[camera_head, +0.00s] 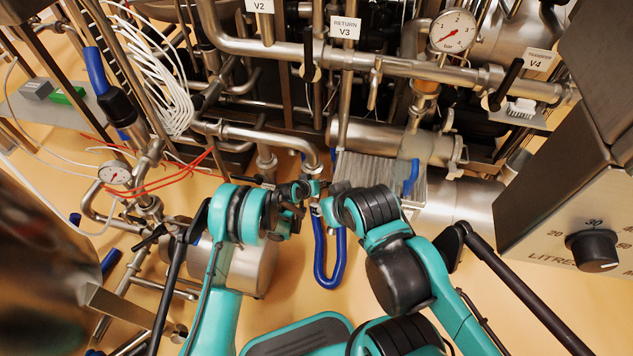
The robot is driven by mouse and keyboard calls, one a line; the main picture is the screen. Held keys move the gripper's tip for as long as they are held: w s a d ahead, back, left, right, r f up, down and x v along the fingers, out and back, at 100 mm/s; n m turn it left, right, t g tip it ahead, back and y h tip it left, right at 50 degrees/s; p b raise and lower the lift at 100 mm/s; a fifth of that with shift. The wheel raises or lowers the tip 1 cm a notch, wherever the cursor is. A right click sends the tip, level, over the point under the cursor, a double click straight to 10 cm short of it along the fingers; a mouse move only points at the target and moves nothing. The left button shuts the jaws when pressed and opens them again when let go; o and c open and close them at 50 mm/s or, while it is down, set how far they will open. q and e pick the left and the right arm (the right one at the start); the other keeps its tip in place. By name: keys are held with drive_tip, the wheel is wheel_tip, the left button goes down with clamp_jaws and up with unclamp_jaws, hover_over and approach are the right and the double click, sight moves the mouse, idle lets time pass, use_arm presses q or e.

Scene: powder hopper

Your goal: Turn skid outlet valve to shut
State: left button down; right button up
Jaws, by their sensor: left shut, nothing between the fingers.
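Several valves show, and I cannot tell which one is the skid outlet valve. The V3 valve, under its RETURN label (345,28), has a black handle (308,50) standing upright across the upper pipe. The V4 valve has a tilted black handle (506,84) at the right end of that pipe. Another black lever (148,240) shows on the low pipework at left. My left gripper (302,190) is shut and empty in the middle, near a pipe elbow. My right gripper (332,192) is close beside it, small and partly hidden by its wrist.
A pressure gauge (452,32) sits above the upper pipe; another gauge (115,173) is at left. A blue hose loop (329,270) hangs between my arms. A grey box with a LITRES knob (594,250) stands at right. Red and white cables cross at left.

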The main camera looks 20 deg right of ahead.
use_arm(q)
drive_tip(key=shift+y, duration=0.4)
drive_tip(key=shift+s+d+f, duration=0.25)
drive_tip(key=shift+d+f, duration=0.15)
drive_tip(key=shift+f, duration=0.2)
drive_tip(key=shift+s+d+f, duration=0.25)
drive_tip(key=shift+d+f, duration=0.15)
drive_tip(key=shift+f, duration=0.15)
drive_tip(key=shift+s+d+f, duration=0.25)
drive_tip(key=shift+d+f, duration=0.15)
drive_tip(key=shift+f, duration=0.2)
drive_tip(key=v, duration=1.2)
drive_tip(key=shift+s+f, duration=0.15)
drive_tip(key=shift+s, duration=0.05)
